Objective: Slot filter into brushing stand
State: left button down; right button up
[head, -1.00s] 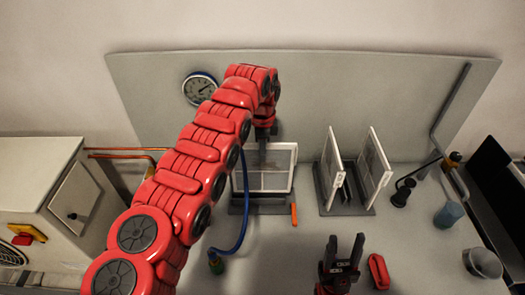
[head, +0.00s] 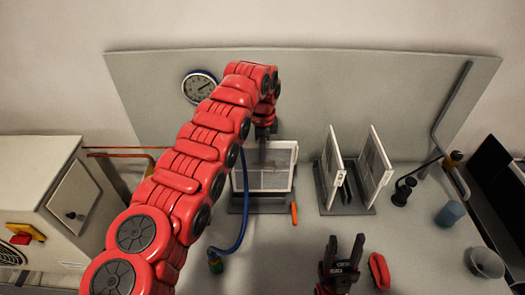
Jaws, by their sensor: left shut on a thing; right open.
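A white-framed filter with a grey mesh (head: 281,157) stands near the back panel, leaning back a little. My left gripper (head: 263,138) comes down from above at its top middle and is shut on it. A dark stand (head: 262,205) is under the filter's lower edge. I cannot tell whether the filter sits fully in its slot. My red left arm hides part of this area on the left. My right gripper (head: 343,262) is open and empty above the bench front, fingers pointing up in the picture.
A dark rack (head: 347,209) right of the stand holds two upright white-framed panels (head: 374,167). A blue hose (head: 245,190), an orange piece (head: 294,213), a red object (head: 379,271), a blue cup (head: 450,213) and a grey bowl (head: 486,263) are around. The middle front bench is mostly clear.

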pick_arm(q)
jog(key=shift+f, duration=0.25)
dwell(0.4)
